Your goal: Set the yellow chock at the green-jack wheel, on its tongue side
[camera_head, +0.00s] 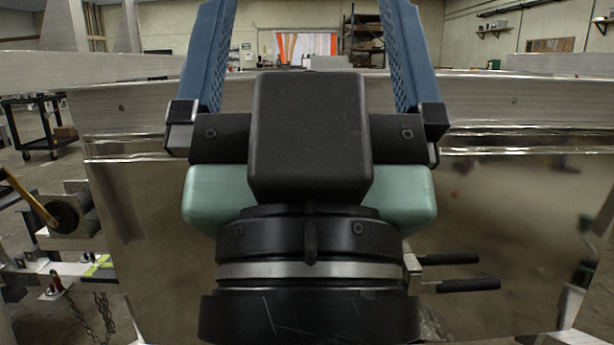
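My gripper (308,12) fills the middle of the head view. Its two blue fingers stand wide apart and run up out of the top of the picture, so the tips are cut off. I see nothing held between the visible parts of the fingers. I cannot make out the yellow chock or the green-jack wheel in this view. A shiny aluminium trailer panel (520,220) spans the view behind my gripper, which hides its middle.
At the left are a yellow lever with a black round part (62,216), a metal beam (75,269) with a yellow-green mark, and a hanging chain (103,310). Two black handles (468,285) stick out at lower right. A black cart (38,125) stands on open floor far left.

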